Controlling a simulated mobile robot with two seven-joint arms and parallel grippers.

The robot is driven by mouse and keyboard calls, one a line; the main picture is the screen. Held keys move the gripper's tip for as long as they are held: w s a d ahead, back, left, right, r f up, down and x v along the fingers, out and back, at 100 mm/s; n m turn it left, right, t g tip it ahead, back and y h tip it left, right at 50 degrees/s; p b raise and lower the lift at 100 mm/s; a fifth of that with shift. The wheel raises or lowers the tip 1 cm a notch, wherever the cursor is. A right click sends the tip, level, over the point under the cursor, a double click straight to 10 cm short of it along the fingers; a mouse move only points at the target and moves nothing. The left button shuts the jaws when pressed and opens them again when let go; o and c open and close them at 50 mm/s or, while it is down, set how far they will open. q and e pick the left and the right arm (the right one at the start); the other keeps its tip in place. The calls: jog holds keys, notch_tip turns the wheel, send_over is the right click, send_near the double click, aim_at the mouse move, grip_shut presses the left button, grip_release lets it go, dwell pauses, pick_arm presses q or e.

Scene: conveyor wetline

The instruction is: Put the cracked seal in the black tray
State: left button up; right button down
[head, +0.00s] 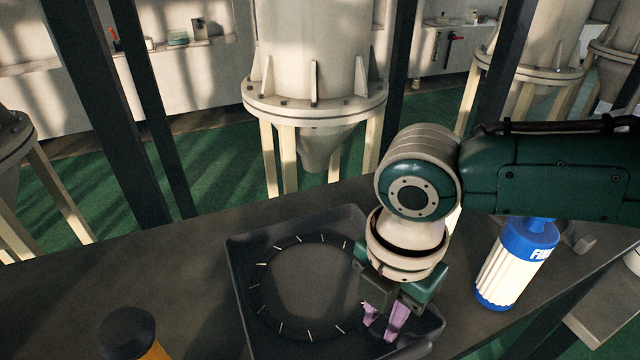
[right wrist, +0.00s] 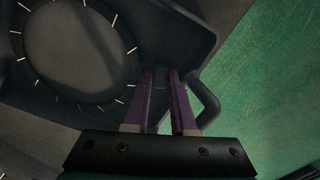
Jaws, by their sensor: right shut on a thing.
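The black tray (head: 240,300) lies on the dark bench and has a looped handle on its right side. A dark ring with pale marks across it, which looks like the cracked seal (head: 262,265), lies flat inside the tray. The ring also shows in the right wrist view (right wrist: 22,68). My right gripper (head: 383,322), with purple fingers, points down at the tray's right side, outside the ring. Its fingers (right wrist: 161,75) are shut on the tray's edge near the handle (right wrist: 213,103); the exact contact is dark. My left gripper is out of view.
A white and blue bottle (head: 507,270) stands on the bench right of the tray. A dark-capped orange bottle (head: 130,335) is at the front left. Bare bench (head: 170,270) lies left of the tray. Steel posts and hoppers (head: 310,60) stand beyond the bench over a green floor.

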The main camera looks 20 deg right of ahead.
jog(key=shift+f, duration=0.15)
jog(key=c, duration=1.2)
grip_release()
jog(key=o, duration=0.5)
jog(key=shift+o, duration=0.2)
notch_tip(320, 180, up, 9)
jog(key=p, duration=0.2)
jog(key=shift+p, duration=0.35)
jog(key=shift+r, duration=0.5)
